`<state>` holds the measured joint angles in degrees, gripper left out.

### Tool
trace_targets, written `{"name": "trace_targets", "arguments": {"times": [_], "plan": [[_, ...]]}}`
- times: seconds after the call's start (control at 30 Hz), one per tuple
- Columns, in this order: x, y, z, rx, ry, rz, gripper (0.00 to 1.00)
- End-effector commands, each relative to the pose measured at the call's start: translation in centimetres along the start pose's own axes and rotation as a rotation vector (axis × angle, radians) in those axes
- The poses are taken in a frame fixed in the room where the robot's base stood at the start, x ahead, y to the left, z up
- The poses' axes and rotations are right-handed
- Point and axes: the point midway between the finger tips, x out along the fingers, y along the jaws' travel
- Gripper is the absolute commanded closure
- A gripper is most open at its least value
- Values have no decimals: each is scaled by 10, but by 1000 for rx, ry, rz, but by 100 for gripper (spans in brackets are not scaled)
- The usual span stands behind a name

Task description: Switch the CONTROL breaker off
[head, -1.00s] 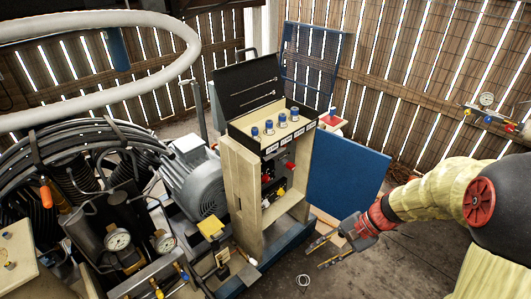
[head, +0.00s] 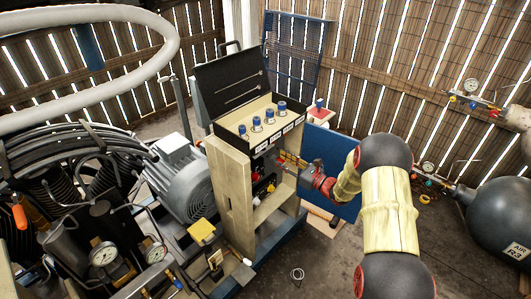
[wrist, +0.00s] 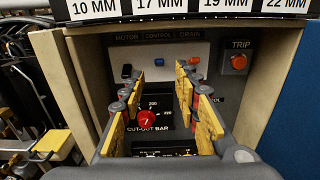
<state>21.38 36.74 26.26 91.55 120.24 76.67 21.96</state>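In the wrist view, the breaker panel (wrist: 210,75) carries the labels MOTOR, CONTROL and DRAIN. A small blue piece (wrist: 159,62) sits under CONTROL, taken to be the CONTROL breaker. A black piece (wrist: 127,71) is under MOTOR and an orange-red one (wrist: 195,60) under DRAIN. Which way the CONTROL breaker is set is too small to tell. My gripper (wrist: 159,78) is open and empty, its yellow-padded fingers apart on either side of the blue piece's line. It faces the panel; contact is not visible. In the head view, my gripper (head: 287,163) is at the cabinet's open front.
A red CUT-OUT BAR knob (wrist: 147,118) is low between the fingers. A red TRIP button (wrist: 239,62) is at the right. The cabinet's side walls (wrist: 279,85) and the socket-label ledge (wrist: 190,10) frame the opening. A blue board (head: 335,165) stands behind my gripper.

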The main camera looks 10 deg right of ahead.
Motion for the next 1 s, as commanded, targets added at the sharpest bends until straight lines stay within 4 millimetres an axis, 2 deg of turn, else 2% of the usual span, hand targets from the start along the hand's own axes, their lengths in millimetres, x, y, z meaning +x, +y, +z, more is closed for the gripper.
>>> {"name": "trace_targets", "arguments": {"times": [0.3,0.43,0.6,0.83,1.0], "plan": [[48,2,-3,-3,1,5,68],[62,1,-2,-4,1,4,68],[71,2,-2,-2,3,3,68],[71,2,-1,-2,3,3,68],[71,2,-1,-3,2,3,77]]}}
